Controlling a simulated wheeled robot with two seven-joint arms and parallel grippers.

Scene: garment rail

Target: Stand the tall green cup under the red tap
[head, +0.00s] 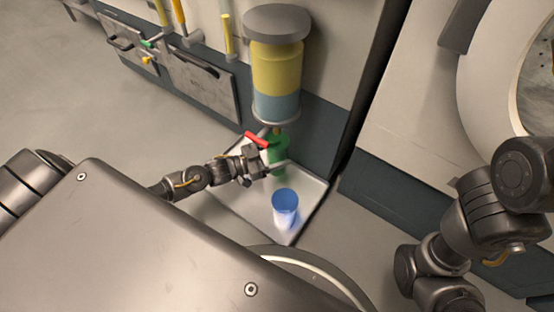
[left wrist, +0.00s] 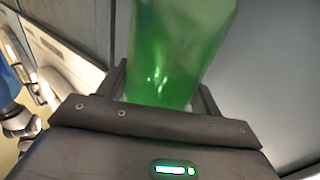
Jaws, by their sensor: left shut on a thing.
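The tall green cup (head: 279,150) is at the back of the metal tray in the head view, beneath the dispenser. My left gripper (head: 277,166) is shut on it. The cup fills the upper middle of the left wrist view (left wrist: 178,50), between my fingers. The red tap (head: 257,139) shows as a red lever at the dispenser's base, just above and left of the cup. Whether the cup's base touches the tray is hidden by my gripper. My right gripper does not show; only my right arm is in view.
A blue cup (head: 285,208) stands on the tray (head: 244,206) in front of the green cup. The dispenser (head: 277,70), yellow over blue-grey with a grey lid, hangs above. Drawers with handles (head: 203,77) and yellow-handled levers line the wall at left. A large round white opening is at right.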

